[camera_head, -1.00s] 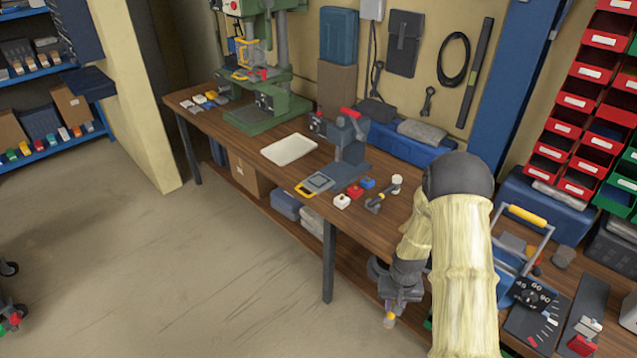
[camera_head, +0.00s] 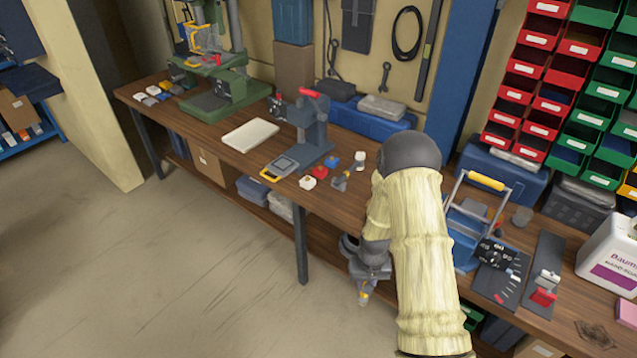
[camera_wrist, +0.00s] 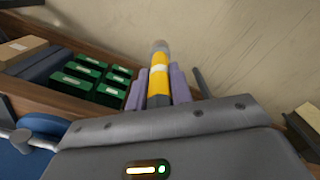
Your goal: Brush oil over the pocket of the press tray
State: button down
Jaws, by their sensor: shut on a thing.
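My gripper (camera_head: 364,284) hangs low in front of the workbench's front edge, below the bench top. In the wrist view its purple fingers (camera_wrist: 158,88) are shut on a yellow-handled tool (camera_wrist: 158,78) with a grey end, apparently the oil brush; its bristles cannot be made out. In the head view the tool (camera_head: 363,298) shows small under the gripper. The press tray, a grey plate with a yellow handle (camera_head: 279,168), appears to lie on the bench in front of the grey hand press (camera_head: 313,130). It is well left of my gripper. Its pocket is too small to judge.
White, red and blue small blocks (camera_head: 308,182) and a small tool (camera_head: 345,177) lie right of the press tray. A white tray (camera_head: 250,135) lies to its left. A blue device with a yellow handle (camera_head: 485,180) stands right of my arm. The floor (camera_head: 180,270) is clear.

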jog(key=s+f, duration=0.3)
jog(key=f, duration=0.9)
jog(key=shift+s, duration=0.3)
jog(key=shift+w, duration=0.1)
